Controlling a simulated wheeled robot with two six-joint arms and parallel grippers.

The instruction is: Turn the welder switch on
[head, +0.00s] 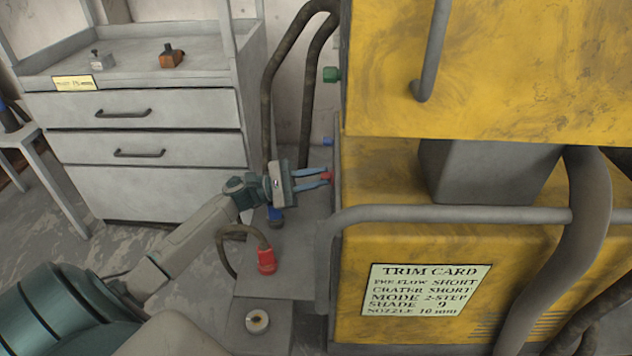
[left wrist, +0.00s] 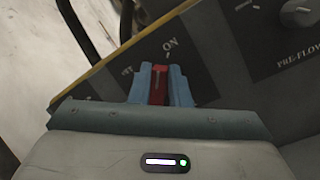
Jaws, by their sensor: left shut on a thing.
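The welder switch is a small red knob (head: 327,176) on the left side of the yellow welder (head: 440,240). In the left wrist view the red knob (left wrist: 159,84) shows on a dark panel, just below the printed word ON. Another label to its left is partly hidden. My left gripper (head: 322,178) has its two blue fingers closed on the red knob, one on each side. The left wrist view shows the fingers (left wrist: 160,88) against it. The knob's pale line points roughly up toward ON; its exact setting is hard to tell. My right gripper is not in view.
A PRE-FLOW dial (left wrist: 297,13) sits on the panel to the right. A red plug with a cable (head: 266,262) stands below my left gripper. A grey pipe rail (head: 450,214) runs along the welder's front. A drawer cabinet (head: 150,130) stands behind left.

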